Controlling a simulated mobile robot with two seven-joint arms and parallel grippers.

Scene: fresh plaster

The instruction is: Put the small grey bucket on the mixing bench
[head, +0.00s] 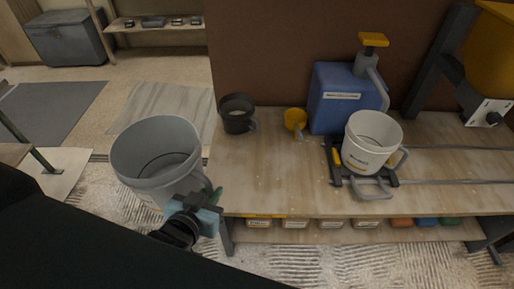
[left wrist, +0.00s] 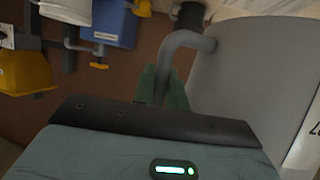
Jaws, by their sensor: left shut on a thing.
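The bucket overlaps the bench's left edge in the head view. The bucket's base is partly hidden. My right gripper does not show.
On the bench stand a dark mug-like pot (head: 237,117), a yellow cup (head: 295,121), a blue container with pump (head: 335,95) and a white bucket (head: 370,142) on a black stand. The bench's front left part is clear. A lower shelf (head: 300,236) holds labelled bins.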

